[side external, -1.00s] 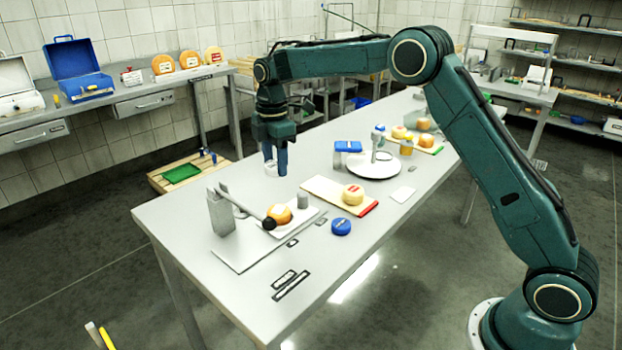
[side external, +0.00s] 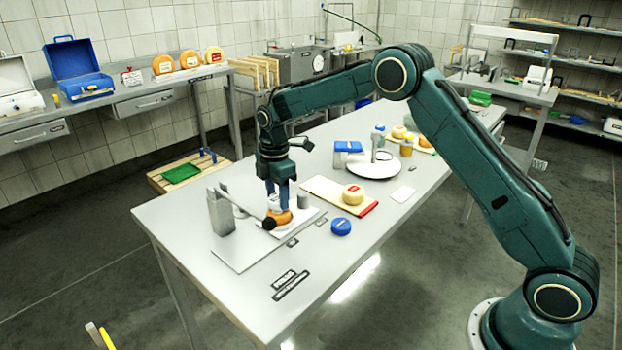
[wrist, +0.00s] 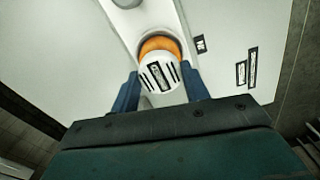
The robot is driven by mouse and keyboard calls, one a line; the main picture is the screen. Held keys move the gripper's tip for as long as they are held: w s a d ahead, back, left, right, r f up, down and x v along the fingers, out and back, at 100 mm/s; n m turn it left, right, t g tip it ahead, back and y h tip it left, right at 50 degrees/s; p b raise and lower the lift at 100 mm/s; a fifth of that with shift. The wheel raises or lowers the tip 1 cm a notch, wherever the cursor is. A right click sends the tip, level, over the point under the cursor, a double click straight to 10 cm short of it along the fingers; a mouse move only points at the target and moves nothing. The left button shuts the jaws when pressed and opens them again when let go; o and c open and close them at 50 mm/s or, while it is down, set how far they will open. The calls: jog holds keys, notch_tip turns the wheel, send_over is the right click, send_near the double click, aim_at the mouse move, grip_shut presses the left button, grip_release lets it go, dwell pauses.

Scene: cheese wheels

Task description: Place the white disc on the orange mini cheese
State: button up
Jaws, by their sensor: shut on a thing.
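My gripper (side external: 280,196) is shut on the white disc (wrist: 160,75), which has dark markings on its top. The disc also shows between the fingers in the side view (side external: 278,202). The orange mini cheese (side external: 282,219) sits on a white board on the table, directly below the gripper. In the wrist view the cheese (wrist: 160,45) shows as an orange rim past the far edge of the disc. The disc covers part of the cheese. I cannot tell whether the two touch.
A press-like device (side external: 220,213) with a dark-knobbed lever stands beside the cheese. A grey cylinder (side external: 303,201) is close on the right.

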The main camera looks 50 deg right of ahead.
aim_at(278, 198)
jog(key=shift+f, duration=0.55)
jog(key=shift+f, duration=0.15)
jog(key=o, duration=1)
notch_tip(278, 198, up, 12)
jog(key=shift+r, duration=0.2)
dwell(0.3)
